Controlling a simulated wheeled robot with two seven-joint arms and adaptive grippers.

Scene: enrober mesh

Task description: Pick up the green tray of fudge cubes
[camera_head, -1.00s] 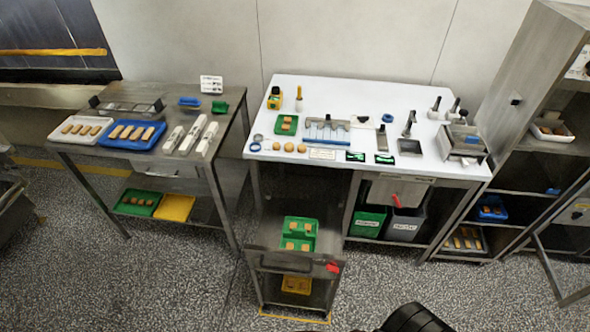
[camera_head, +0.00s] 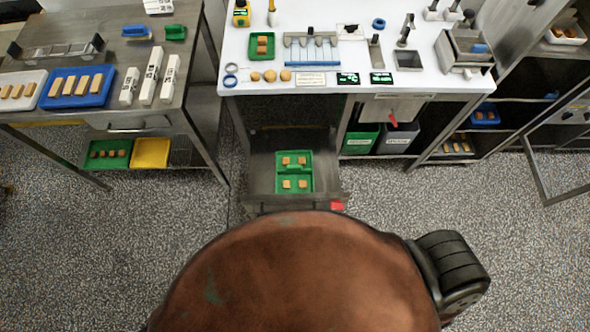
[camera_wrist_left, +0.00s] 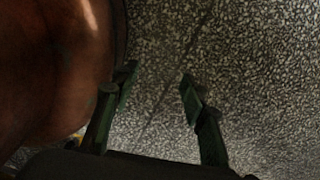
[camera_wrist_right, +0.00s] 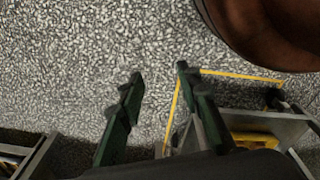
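Several green trays with tan cubes show in the head view. A green tray (camera_head: 294,170) with two compartments, or two trays end to end, sits on the low steel cart at the middle, with cubes in both parts. A smaller green tray (camera_head: 254,46) with cubes lies on the white bench. Another green tray (camera_head: 119,160) with cubes is on the left table's lower shelf. My left gripper (camera_wrist_left: 158,78) is open and empty above bare floor in the left wrist view. My right gripper (camera_wrist_right: 159,72) is open and empty above the floor beside the cart.
Blue tray (camera_head: 97,98) and white tray (camera_head: 36,80) lie on the left table. A rack with an open door frame (camera_head: 548,195) stands right. Floor is clear both sides.

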